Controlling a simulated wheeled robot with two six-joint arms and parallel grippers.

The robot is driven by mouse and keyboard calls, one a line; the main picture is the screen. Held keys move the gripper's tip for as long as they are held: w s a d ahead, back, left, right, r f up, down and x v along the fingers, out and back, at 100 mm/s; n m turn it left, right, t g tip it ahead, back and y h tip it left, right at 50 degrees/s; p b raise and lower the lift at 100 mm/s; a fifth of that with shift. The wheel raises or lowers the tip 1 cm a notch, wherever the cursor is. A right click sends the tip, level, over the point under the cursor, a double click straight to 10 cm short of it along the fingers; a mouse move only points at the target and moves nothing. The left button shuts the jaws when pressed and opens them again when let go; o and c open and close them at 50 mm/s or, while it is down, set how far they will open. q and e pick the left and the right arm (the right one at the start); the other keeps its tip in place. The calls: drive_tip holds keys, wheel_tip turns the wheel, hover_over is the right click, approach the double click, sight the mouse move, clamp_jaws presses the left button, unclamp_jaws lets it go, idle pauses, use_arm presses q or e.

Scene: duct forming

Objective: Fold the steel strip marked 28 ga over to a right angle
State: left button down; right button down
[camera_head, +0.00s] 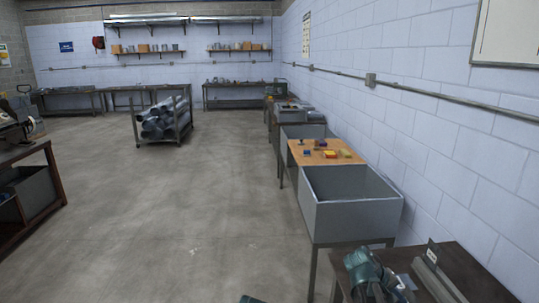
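A dark bench (465,262) stands at the lower right, cut off by the bottom edge. Only a teal sliver of my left arm shows at the bottom edge.
A grey metal bin (350,215) stands beyond the bench, then a wooden-topped table (310,158) with small coloured blocks. A block wall closes the right side. A cart of ducts (163,118) stands farther back.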

sight(413, 294)
drive_tip(key=shift+d, duration=0.6)
drive_tip(key=shift+w+d, duration=0.1)
drive_tip(key=shift+d, duration=0.6)
drive_tip(key=shift+d, duration=0.15)
drive_tip(key=shift+w+d, duration=0.1)
drive_tip(key=shift+d, duration=0.9)
drive_tip(key=shift+d, duration=0.15)
drive_tip(key=shift+d+f, duration=0.1)
drive_tip(key=shift+d, duration=0.65)
drive_tip(key=shift+d+f, duration=0.1)
